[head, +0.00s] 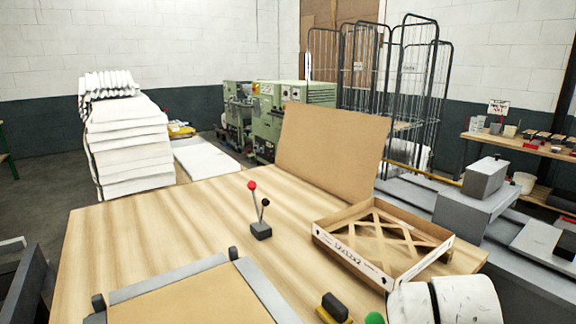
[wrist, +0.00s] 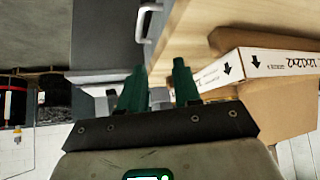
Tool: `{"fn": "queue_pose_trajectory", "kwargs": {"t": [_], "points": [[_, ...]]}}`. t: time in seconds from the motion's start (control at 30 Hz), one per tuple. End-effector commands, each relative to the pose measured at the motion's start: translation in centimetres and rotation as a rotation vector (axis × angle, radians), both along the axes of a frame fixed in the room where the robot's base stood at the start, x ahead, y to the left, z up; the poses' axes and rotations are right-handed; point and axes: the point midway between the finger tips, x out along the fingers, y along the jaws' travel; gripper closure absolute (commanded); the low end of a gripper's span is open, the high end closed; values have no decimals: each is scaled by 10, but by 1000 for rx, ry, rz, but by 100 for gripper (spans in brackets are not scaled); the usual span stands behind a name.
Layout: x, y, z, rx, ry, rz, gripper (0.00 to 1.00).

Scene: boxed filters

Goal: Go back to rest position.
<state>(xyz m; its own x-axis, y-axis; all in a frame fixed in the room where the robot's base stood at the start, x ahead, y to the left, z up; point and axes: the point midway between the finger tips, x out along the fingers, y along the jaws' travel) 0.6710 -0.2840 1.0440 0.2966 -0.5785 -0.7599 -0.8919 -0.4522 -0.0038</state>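My gripper (wrist: 159,66) shows in the wrist view with its two green fingers apart and nothing between them. It hangs beside the wooden table edge, with grey surfaces beyond the fingers. The boxed filter (head: 344,256), a shallow cardboard frame with crossed strips and "12x12x2" on its side, lies on the right of the table in the head view. Its printed side (wrist: 262,62) also shows in the wrist view, right of the fingers and apart from them. In the head view a white rounded part of my arm shows at the lower right; my fingers are not seen there.
On the wooden table (head: 165,240) stand a red-knobbed lever (head: 260,228), an upright brown board (head: 333,145), a yellow and black block (head: 333,308) and a grey-edged frame (head: 265,290). Grey machinery (head: 480,205) stands to the right. The table's left middle is clear.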

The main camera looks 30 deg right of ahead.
Motion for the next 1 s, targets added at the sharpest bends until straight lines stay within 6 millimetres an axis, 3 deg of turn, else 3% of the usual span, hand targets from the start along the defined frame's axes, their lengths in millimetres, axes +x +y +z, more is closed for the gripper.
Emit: {"fn": "queue_pose_trajectory", "kwargs": {"t": [0.03, 0.27, 0.4, 0.5, 0.67, 1.0], "points": [[-5, 12, -26, 2, 61, 83, 67], [-36, 79, -127, 74, 305, 486, 67], [-74, 130, -186, 165, 434, 726, 67], [-103, 163, -216, 234, 498, 865, 67], [-134, 197, -241, 309, 548, 997, 67], [-134, 197, -241, 309, 548, 997, 67]]}}
